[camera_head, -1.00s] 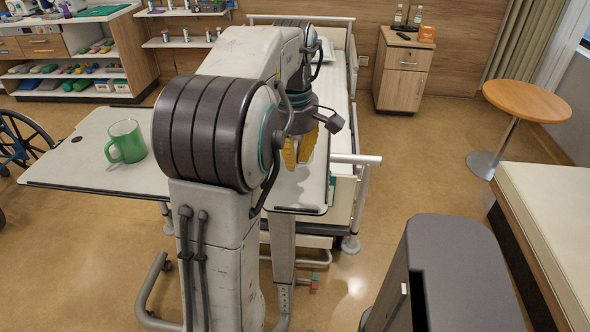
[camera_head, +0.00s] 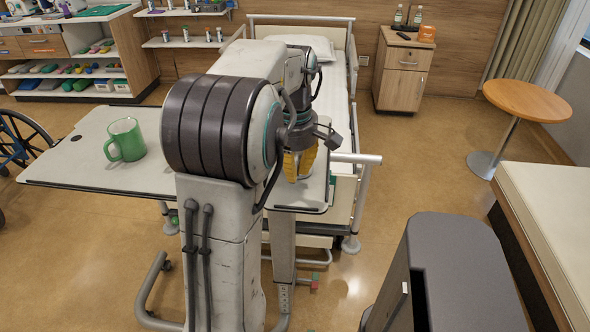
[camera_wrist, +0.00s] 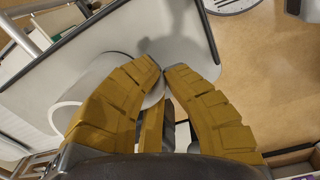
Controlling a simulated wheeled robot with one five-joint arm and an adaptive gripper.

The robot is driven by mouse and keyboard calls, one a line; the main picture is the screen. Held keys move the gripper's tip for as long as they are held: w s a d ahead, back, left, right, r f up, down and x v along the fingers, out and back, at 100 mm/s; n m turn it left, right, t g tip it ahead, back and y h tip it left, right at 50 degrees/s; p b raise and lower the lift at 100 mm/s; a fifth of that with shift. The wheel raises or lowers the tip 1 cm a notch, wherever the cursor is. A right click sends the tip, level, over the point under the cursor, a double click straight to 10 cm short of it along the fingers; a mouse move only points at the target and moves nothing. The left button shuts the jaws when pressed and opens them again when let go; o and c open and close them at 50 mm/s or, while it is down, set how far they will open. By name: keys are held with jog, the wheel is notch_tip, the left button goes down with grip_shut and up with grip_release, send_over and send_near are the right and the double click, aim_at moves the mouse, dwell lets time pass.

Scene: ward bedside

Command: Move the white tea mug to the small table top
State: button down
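The white tea mug (camera_wrist: 90,82) shows in the wrist view as a pale cylinder with its open rim to the lower left. It is partly hidden behind my yellow fingers; its handle is not clear. In the head view it is mostly hidden by my arm and gripper. My gripper (camera_head: 300,173) points down over the right end of the overbed table (camera_head: 85,165). In the wrist view my gripper (camera_wrist: 164,68) has its fingers apart, tips fairly close together, in front of the mug. I see no clear grip. The small round wooden table top (camera_head: 527,100) is at the right, empty.
A green mug (camera_head: 125,140) stands on the overbed table's left part. The bed (camera_head: 338,100) is behind. A bedside cabinet (camera_head: 403,82) holds bottles and an orange box. A padded bench (camera_head: 555,205) is at the right. Open floor lies between the bed and the round table.

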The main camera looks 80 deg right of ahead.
jog(key=c, duration=1.4)
grip_release()
jog(key=r+p, duration=0.1)
jog(key=r, duration=0.3)
jog(key=r+p, duration=0.1)
jog(key=r, duration=0.3)
jog(key=r+p, duration=0.1)
jog(key=r, duration=0.3)
jog(key=shift+a, duration=0.3)
jog(key=w+a+f+n+t+h, duration=0.1)
jog(key=w+a, duration=0.7)
jog(key=w, duration=0.2)
jog(key=w+a+f, duration=0.2)
jog(key=w+a, duration=0.6)
jog(key=w, duration=0.2)
jog(key=shift+s+a+f+n+t+y, duration=0.35)
jog(key=shift+a+f, duration=1.05)
jog(key=shift+a, duration=2.25)
jog(key=shift+w+a+f+m+t+y, duration=0.15)
jog(key=shift+a+f+t, duration=0.35)
jog(key=shift+a+f, duration=2.05)
jog(key=shift+s+a+f+n+t+y, duration=0.1)
jog(key=shift+s+a+f+t+y, duration=0.25)
jog(key=shift+a, duration=4.4)
